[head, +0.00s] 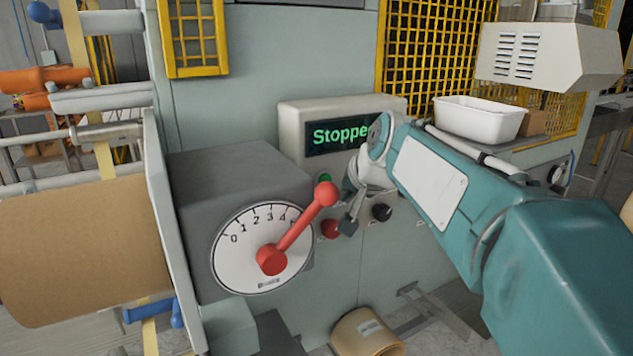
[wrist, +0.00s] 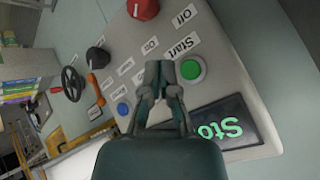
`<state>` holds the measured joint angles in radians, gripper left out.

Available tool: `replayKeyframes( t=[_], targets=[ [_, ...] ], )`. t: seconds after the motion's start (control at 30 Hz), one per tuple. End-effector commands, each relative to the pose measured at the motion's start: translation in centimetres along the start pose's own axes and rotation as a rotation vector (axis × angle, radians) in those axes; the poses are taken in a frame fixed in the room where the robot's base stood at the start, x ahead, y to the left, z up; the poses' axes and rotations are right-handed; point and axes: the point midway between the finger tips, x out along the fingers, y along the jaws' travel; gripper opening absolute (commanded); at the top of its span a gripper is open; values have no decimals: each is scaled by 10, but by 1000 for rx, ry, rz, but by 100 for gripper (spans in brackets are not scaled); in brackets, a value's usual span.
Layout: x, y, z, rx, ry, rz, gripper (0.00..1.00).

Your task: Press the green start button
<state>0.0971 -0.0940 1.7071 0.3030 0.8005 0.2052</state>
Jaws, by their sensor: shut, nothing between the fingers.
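The green start button (wrist: 193,69) sits in a pale ring on the grey control panel, beside a label reading "Start". In the head view the green button (head: 325,178) is a small patch behind the red lever's knob, partly hidden. My gripper (wrist: 159,66) is shut and empty. In the wrist view its fingertips appear just left of the button; I cannot tell whether they touch the panel.
A red lever (head: 300,230) on a numbered dial projects left of my gripper. A red button (head: 330,229) and a black knob (head: 381,212) are on the panel nearby. A blue button (wrist: 122,109) shows in the wrist view. A white bin (head: 480,119) stands at the right.

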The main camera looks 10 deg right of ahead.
Motion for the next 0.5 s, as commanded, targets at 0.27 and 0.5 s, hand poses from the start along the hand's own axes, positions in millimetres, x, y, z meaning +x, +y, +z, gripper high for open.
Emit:
replayKeyframes(
  t=[0.27,0.5],
  targets=[
    [23,-17,-16,-1,-1,0,0],
    [30,-23,-21,-1,0,0,0]
  ],
)
